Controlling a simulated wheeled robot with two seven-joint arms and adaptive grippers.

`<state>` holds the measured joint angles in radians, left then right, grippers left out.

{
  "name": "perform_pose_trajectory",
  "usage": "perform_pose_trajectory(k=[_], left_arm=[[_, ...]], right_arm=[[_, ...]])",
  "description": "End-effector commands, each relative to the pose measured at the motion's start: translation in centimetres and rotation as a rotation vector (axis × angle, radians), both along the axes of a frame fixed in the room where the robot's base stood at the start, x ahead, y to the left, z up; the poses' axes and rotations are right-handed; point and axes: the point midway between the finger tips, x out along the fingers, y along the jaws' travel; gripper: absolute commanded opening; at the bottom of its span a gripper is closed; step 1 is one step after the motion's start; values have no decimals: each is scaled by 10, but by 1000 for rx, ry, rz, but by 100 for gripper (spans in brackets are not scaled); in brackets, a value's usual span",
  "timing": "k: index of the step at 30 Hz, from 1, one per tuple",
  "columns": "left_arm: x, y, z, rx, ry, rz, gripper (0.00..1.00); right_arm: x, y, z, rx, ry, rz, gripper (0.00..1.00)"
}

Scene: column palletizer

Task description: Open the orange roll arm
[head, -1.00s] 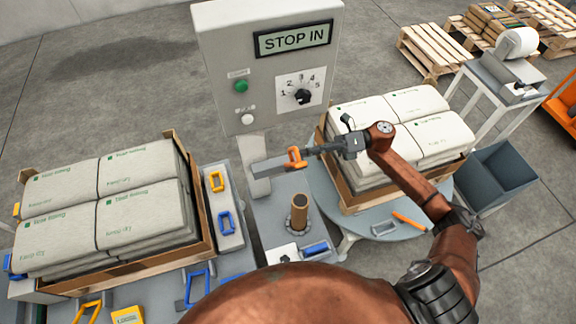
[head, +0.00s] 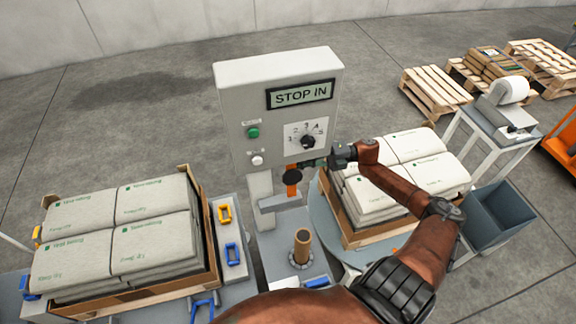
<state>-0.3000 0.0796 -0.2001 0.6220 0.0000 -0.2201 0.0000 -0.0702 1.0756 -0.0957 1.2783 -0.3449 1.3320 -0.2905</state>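The orange roll arm, as far as I can make it out, is the short upright orange piece (head: 291,190) at the grey bracket (head: 282,203) in front of the control column. A round black knob or disc (head: 292,176) sits at its top. My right gripper (head: 304,167) reaches in from the right, its tips beside or behind the disc. Contact and finger opening are too small to tell. A brown tube (head: 302,246) stands upright below the bracket. My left gripper is not in view.
The control box (head: 235,100) reads STOP IN, with a dial (head: 307,142) just above my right gripper. Stacked sacks (head: 155,240) stand at left; more sacks (head: 410,150) are on the turntable (head: 322,215) at right. A grey bin (head: 500,215) stands further right.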

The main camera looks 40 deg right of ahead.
Motion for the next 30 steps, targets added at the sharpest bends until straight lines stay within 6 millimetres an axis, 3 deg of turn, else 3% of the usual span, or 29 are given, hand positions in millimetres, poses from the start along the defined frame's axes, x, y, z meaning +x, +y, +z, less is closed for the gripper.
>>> perform_pose_trajectory(k=[19,30], left_arm=[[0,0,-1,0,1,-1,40],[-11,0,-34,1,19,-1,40]], right_arm=[[-2,-7,-2,6,17,-7,0],[-10,-50,-7,5,19,14,0]])
